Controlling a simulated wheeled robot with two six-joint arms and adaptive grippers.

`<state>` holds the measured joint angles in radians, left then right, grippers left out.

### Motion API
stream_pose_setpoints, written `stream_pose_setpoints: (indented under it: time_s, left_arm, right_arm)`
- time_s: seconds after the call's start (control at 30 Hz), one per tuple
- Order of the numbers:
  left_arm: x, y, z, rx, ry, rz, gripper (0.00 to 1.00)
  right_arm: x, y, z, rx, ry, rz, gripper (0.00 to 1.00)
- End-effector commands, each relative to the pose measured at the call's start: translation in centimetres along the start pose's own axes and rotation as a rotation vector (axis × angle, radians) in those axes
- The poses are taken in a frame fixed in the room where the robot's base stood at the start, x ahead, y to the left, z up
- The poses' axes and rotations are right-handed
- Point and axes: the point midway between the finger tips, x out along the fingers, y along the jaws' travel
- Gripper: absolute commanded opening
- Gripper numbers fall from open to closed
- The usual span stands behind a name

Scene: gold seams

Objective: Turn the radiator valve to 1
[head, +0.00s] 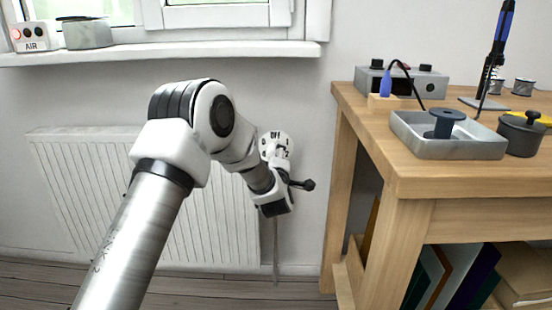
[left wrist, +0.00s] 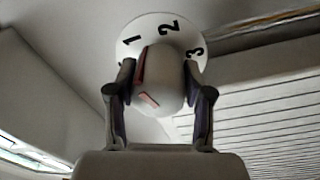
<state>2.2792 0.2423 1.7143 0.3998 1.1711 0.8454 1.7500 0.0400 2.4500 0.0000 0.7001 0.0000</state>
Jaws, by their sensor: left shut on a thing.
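The radiator valve is a white knob (left wrist: 162,80) with a round white dial plate (left wrist: 185,22) behind it, marked 1, 2 and 3 in the left wrist view. A red line runs along the knob's left side, its upper end near the 1 and slightly toward the 2. In the head view the dial (head: 271,138) is on the wall at the radiator's right end. My left gripper (head: 277,160) is at the valve, with a finger on each side of the knob in the left wrist view (left wrist: 158,88), shut on it. My right gripper is not in view.
A white radiator (head: 80,180) stands under the windowsill (head: 150,52), partly behind my left arm. A wooden workbench (head: 420,180) is on the right, holding a metal tray (head: 475,148), a grey box (head: 430,85) and a black pot (head: 522,133). Wall space lies between valve and bench.

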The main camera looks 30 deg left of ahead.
Motion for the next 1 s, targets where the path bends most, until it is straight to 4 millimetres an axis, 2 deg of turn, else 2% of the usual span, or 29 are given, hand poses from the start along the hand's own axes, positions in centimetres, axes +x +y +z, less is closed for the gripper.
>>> stream_pose_setpoints:
  time_s: [0.4, 0.93, 0.97, 1.0]
  left_arm:
    - [0.01, 0.04, 0.02, -0.2, 0.009, -0.007, 0.16]
    - [0.01, 0.07, -0.01, -0.225, 0.01, -0.009, 0.16]
    - [0.01, 0.07, 0.0, -0.225, 0.01, -0.009, 0.62]
    - [0.01, 0.07, 0.0, -0.225, 0.01, -0.009, 0.76]
  right_arm:
    - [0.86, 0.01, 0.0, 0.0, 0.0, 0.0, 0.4]
    - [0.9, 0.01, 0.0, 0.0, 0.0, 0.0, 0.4]
    - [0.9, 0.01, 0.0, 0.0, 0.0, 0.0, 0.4]
    - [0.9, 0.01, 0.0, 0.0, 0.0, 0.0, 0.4]
